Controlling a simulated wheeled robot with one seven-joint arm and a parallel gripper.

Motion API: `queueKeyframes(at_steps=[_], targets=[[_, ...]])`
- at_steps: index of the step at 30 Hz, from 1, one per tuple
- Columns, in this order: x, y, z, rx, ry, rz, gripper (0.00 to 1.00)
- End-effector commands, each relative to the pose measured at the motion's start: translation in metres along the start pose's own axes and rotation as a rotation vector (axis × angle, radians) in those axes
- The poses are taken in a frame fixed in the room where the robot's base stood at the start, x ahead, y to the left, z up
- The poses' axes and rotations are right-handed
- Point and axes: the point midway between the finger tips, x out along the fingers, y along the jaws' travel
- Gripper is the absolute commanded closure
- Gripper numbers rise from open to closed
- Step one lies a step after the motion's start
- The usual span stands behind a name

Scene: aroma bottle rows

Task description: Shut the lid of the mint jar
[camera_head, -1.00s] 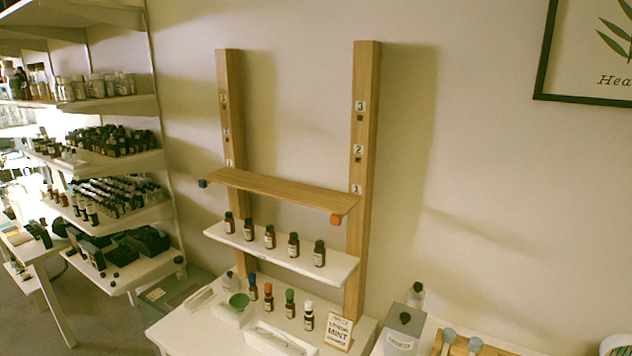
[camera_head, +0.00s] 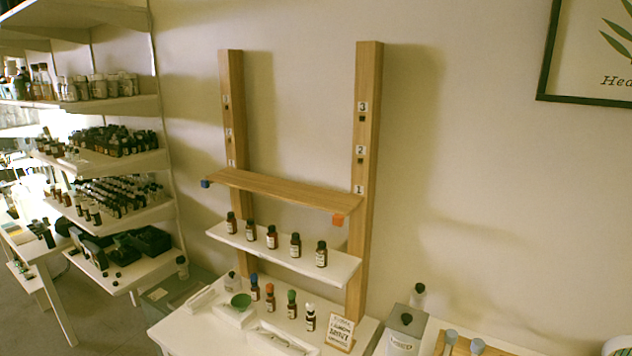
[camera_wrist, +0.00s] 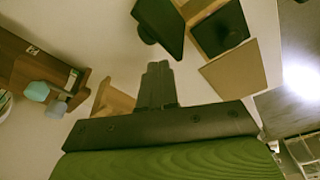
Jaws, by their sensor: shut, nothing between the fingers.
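My gripper (camera_wrist: 157,85) shows in the wrist view, its dark fingers shut together with nothing between them. Beyond the fingertips is a dark square panel (camera_wrist: 163,20) with a round knob, which looks like a raised lid. Right of it is a dark square opening (camera_wrist: 220,28), apparently a box-shaped jar. My fingers are apart from both in the picture. In the head view a grey labelled container (camera_head: 405,325) with a dark knob stands at the bottom right. Its label is too blurred to read, so I cannot tell whether it is the mint jar. My gripper is not visible there.
A card with the word mint (camera_head: 340,333) stands at the white table's edge. Small bottles (camera_head: 291,304) stand near it, below a wooden shelf (camera_head: 270,188) between two posts. In the wrist view a wooden tray (camera_wrist: 25,55) with blue-grey knobs (camera_wrist: 37,91) lies left.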

Motion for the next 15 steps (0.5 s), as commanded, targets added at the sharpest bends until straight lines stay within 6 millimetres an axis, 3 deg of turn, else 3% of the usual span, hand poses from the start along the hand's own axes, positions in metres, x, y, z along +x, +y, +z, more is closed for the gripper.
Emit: queueKeyframes(at_steps=[15], targets=[[0.015,0.000,0.003,0.000,0.000,0.000,1.00]])
